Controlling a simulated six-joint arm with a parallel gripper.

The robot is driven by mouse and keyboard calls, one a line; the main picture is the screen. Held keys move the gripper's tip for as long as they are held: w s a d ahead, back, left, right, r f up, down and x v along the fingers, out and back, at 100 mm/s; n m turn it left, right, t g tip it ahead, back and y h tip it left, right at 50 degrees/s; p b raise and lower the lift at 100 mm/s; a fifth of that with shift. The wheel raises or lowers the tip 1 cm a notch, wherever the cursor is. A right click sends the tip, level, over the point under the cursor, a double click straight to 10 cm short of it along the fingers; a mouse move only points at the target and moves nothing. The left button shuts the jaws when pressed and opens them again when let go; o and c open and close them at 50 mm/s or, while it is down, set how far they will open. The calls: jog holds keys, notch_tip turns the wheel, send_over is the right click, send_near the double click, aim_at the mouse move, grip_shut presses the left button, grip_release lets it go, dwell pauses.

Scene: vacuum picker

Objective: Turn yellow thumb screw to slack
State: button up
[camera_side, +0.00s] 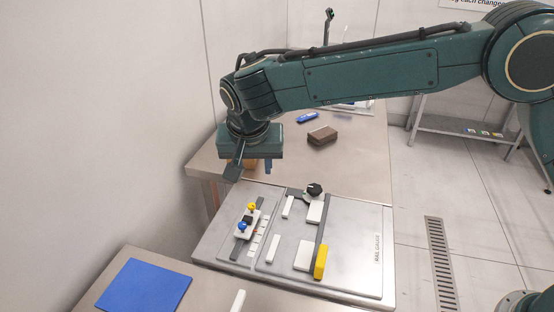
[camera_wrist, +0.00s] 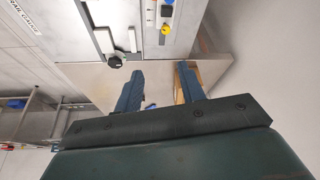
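The yellow thumb screw (camera_side: 252,207) sits at the far end of a small white carriage (camera_side: 246,234) on the left dark rail of a grey gauge plate (camera_side: 345,215). A blue knob (camera_side: 242,226) is on the same carriage, with a dark part between them. In the wrist view the yellow thumb screw (camera_wrist: 165,30) is near the top, beyond my fingertips. My gripper (camera_side: 250,174) is above and behind the plate's far edge, apart from the screw. In the wrist view my gripper (camera_wrist: 160,68) has its two fingers wide apart with nothing between them.
A black knob (camera_side: 314,190) stands at the far end of the right rail, and a yellow block (camera_side: 320,262) at its near end. White blocks lie on the plate. A brown block (camera_side: 322,135) and a blue item (camera_side: 307,118) are on the table behind. A blue mat (camera_side: 145,285) is front left.

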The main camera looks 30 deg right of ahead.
jog(key=s+d+r+n, duration=0.1)
jog(key=s+d+r, duration=0.2)
jog(key=d+r, duration=0.2)
jog(key=s+d+r+y, duration=0.1)
jog(key=s+d+r, duration=0.2)
jog(key=d, duration=0.6)
jog(key=shift+d+r+n, duration=0.15)
jog(key=shift+r+n, duration=0.25)
jog(key=shift+r, duration=0.9)
jog(key=m+h, duration=0.1)
jog(key=m, duration=0.1)
send_over(252, 205)
jog(key=s+a, duration=0.3)
jog(key=s, duration=0.2)
notch_tip(252, 205, down, 13)
jog(key=shift+s+r, duration=0.2)
jog(key=shift+f, duration=0.1)
jog(key=x, duration=1.3)
jog(key=shift+w+d+f, duration=0.15)
jog(key=shift+w+f, duration=0.05)
jog(key=shift+w, duration=0.05)
